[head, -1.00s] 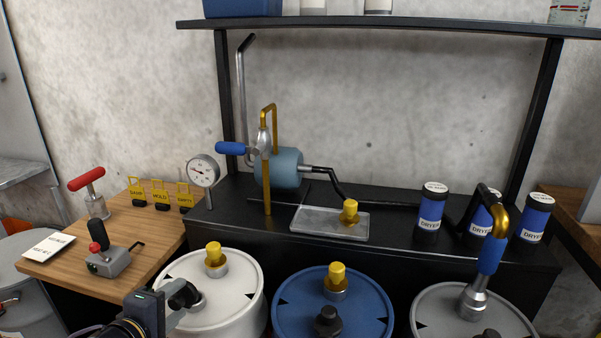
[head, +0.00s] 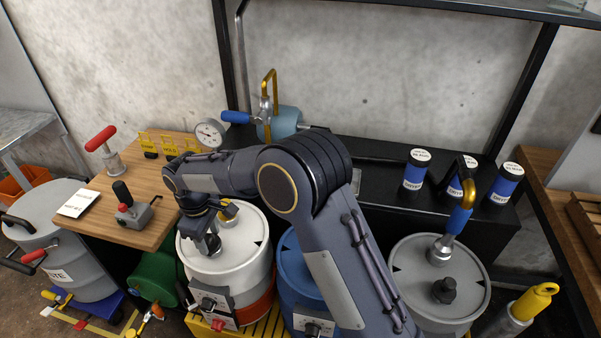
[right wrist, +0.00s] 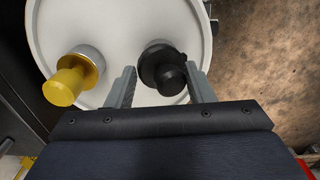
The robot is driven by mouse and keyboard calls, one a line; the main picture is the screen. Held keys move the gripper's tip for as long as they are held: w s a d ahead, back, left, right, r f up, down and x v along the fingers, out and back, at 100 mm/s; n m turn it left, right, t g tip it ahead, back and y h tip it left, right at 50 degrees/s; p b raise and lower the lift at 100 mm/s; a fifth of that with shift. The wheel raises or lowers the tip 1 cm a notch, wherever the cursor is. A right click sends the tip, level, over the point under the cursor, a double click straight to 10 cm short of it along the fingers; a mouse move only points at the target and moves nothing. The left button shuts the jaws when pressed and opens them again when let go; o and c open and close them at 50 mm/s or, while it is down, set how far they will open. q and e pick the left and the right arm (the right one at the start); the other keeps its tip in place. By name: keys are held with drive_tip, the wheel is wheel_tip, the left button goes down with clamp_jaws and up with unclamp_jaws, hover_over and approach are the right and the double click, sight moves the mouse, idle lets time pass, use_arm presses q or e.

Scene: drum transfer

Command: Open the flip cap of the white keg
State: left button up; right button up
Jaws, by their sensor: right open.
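The white keg (head: 240,262) stands at the left of the keg row in the head view. Its lid (right wrist: 110,22) fills much of the right wrist view. A black flip cap (right wrist: 163,66) with a round knob sits on the lid, and a yellow-topped fitting (right wrist: 68,84) stands to its left. My right gripper (right wrist: 163,82) is open, its two grey fingers on either side of the cap; contact is not clear. In the head view my right gripper (head: 207,244) is low over the lid and hides the cap. My left gripper is not in view.
The blue keg (head: 288,262) and grey keg (head: 408,262) stand to the right, the blue one partly behind my right arm. A wooden table (head: 158,232) with a joystick box (head: 133,214) is at the left. A black bench (head: 385,200) lies behind.

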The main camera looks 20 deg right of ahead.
sight(215, 240)
wheel_tip(215, 240, up, 8)
drive_tip(key=shift+w+f, duration=0.1)
drive_tip(key=shift+f, duration=0.1)
drive_tip(key=s+d+r+m+t+y+p, duration=0.1)
drive_tip(key=s+d+r+m+p, duration=0.1)
drive_tip(key=s+d+r, duration=0.5)
drive_tip(key=s+d+r+m+t+y+p, duration=0.1)
drive_tip(key=s+d+r+m+y+p, duration=0.1)
drive_tip(key=s+d+r, duration=0.5)
drive_tip(key=shift+s+d+m+p, duration=0.35)
drive_tip(key=shift+d+m+p, duration=0.2)
drive_tip(key=shift+d+m, duration=1.2)
drive_tip(key=shift+d+r+n, duration=0.1)
drive_tip(key=shift+d+n, duration=0.2)
drive_tip(key=shift+n, duration=0.05)
